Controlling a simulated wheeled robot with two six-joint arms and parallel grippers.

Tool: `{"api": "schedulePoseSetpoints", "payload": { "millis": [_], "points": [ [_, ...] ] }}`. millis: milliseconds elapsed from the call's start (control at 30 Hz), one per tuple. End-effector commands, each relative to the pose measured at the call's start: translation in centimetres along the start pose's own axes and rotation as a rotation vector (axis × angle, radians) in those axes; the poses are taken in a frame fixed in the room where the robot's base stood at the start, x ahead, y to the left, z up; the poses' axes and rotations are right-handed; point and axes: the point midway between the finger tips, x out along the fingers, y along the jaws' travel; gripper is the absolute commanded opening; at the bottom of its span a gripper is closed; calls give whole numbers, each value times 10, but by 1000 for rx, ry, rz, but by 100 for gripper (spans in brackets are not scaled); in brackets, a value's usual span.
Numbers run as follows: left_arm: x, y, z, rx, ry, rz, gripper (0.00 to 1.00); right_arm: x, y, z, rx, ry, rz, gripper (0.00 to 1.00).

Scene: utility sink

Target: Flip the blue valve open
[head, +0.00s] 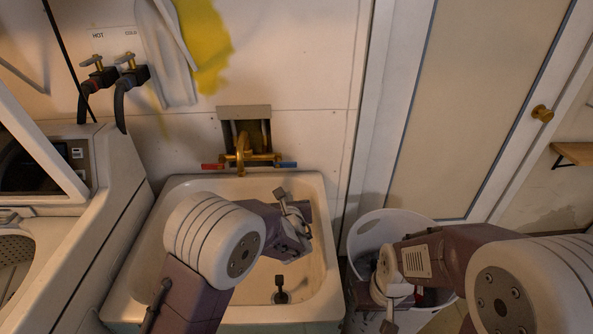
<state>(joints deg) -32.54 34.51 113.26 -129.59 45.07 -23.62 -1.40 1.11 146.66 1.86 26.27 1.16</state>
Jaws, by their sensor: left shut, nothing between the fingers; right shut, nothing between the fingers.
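The blue valve handle (288,165) sticks out to the right of a brass faucet (241,150) in a wall recess above the sink. A matching red handle (211,166) sticks out to the left. Both handles look roughly level. My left gripper (281,194) is over the sink's back right part, just below the blue handle in the picture. It looks apart from the handle, is shut and holds nothing. My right gripper (388,324) is low at the right, by a white basket, shut and empty; its wrist partly hides it.
The white sink (165,213) lies below the faucet, with a small dark fitting (281,291) on its floor. The white basket (400,220) stands right of it. Hot and cold taps (128,72) with hoses are at upper left, above a washing machine (115,180). A door is at right.

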Motion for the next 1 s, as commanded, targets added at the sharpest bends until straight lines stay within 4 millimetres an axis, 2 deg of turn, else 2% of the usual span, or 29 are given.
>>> {"api": "schedulePoseSetpoints", "payload": {
  "millis": [33, 133, 433, 533, 1000],
  "points": [
    [2, -10, -5, 31, -13, -26, 0, 6, 0, 1, 0, 0, 0, 0],
    [3, -19, -3, 63, -28, -53, 0, 7, 0, 1, 0, 0, 0, 0],
    [3, -19, -2, 64, -28, -54, 0, 5, 0, 1, 0, 0, 0, 0],
    [11, -19, -2, 64, -26, -53, 0, 5, 0, 1, 0, 0, 0, 0],
    [104, -24, 4, 61, -28, -52, 0, 1, 0, 0, 0, 0, 0, 0]
  ]
}}
